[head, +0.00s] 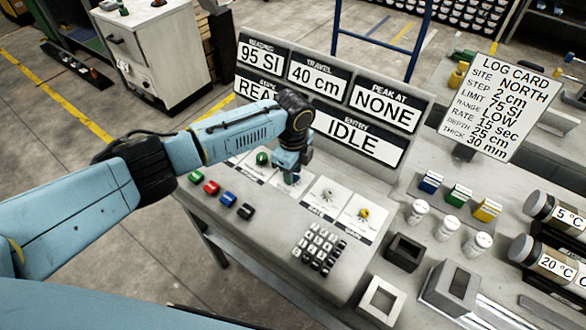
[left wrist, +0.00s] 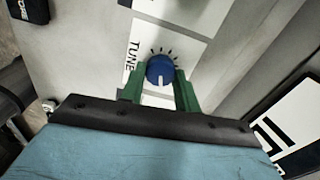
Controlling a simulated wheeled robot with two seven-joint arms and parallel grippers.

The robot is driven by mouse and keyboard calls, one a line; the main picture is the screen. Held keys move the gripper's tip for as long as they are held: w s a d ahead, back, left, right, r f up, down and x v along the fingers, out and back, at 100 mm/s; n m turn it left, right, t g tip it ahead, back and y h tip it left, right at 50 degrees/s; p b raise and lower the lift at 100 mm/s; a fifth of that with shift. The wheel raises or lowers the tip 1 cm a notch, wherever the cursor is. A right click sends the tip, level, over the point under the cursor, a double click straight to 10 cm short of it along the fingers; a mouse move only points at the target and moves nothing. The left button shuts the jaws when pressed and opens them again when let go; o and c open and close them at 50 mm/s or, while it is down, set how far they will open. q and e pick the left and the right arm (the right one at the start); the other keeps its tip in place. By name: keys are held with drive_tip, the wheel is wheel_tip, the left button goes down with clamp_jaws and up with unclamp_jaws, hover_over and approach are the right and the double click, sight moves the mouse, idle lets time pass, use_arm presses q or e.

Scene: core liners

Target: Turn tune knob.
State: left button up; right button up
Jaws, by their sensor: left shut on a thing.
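The tune knob (left wrist: 160,68) is a round blue knob with a white pointer line, on a white plate marked TUNE with tick marks around it. In the left wrist view its pointer faces down toward my gripper. My left gripper (left wrist: 160,88) has its green fingers on either side of the knob and is shut on it. In the head view my left gripper (head: 291,178) reaches down to the console (head: 260,215), and the arm hides most of the knob. My right gripper is not in view.
A display board (head: 330,95) stands behind the console, reading 95 SI, 40 cm, NONE and IDLE. Coloured buttons (head: 220,194) lie left of the gripper. Two other knobs (head: 327,195) and a keypad (head: 317,248) are to its right. A log card (head: 500,107) stands further right.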

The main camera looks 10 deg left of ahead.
use_arm(q)
drive_tip(key=o, duration=1)
drive_tip(key=shift+c, duration=0.2)
drive_tip(key=shift+r, duration=0.1)
wheel_tip(320, 180, up, 13)
drive_tip(key=p, duration=0.1)
drive_tip(key=shift+r, duration=0.1)
